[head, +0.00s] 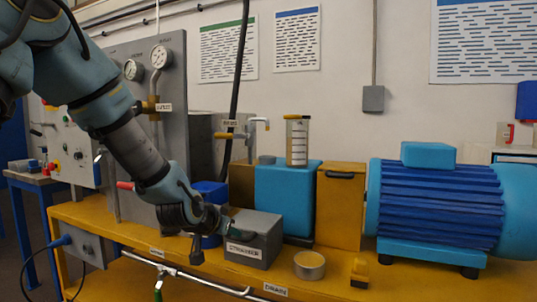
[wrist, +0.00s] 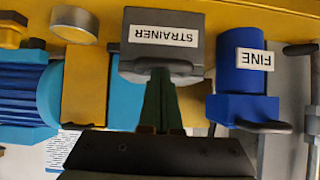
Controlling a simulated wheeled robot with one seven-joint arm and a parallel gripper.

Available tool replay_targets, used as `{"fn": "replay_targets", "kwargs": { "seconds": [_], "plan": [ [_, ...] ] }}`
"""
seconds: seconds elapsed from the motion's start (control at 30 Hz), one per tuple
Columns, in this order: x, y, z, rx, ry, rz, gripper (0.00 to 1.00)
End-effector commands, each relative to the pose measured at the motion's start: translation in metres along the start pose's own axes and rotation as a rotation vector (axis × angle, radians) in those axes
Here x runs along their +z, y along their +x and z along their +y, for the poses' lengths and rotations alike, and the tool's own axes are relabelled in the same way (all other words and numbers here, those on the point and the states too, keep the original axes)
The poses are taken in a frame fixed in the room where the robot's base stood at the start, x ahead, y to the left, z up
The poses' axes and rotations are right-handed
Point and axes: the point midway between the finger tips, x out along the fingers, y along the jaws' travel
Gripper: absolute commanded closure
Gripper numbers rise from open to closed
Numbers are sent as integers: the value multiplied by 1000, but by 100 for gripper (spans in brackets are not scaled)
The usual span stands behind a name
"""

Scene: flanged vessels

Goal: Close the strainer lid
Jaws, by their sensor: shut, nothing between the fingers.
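The strainer (head: 262,228) is a grey box with a white STRAINER label, standing on the yellow bench. In the wrist view the strainer (wrist: 190,28) appears upside down, with a dark handle-like bar along its edge nearest the fingers. The top looks flat in the head view, but I cannot tell whether the lid is fully down. My gripper (head: 232,230) is at the strainer's left side in the head view. In the wrist view my gripper (wrist: 160,80) has its green fingers together and empty, their tips overlapping the bar. Contact is unclear.
A blue vessel labelled FINE (wrist: 237,65) stands close beside the strainer. A round tin (head: 310,265) and a small yellow block (head: 360,272) sit on the bench to the right. A light-blue block (head: 280,190) and a large blue motor (head: 440,205) stand behind and right.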

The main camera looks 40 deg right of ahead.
Motion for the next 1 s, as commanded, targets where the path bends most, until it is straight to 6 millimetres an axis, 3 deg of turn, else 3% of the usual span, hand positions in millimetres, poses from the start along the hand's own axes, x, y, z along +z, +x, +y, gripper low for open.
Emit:
{"fn": "replay_targets", "kwargs": {
  "seconds": [0.03,0.27,0.37,0.7,1.0],
  "plan": [
    [29,7,-1,9,-14,-57,100],
    [28,2,-1,7,-14,-54,100],
    [26,-11,-2,5,-14,-50,100],
    [4,-85,-2,-3,-2,-10,100],
    [0,-116,1,-2,1,5,100]
  ]
}}
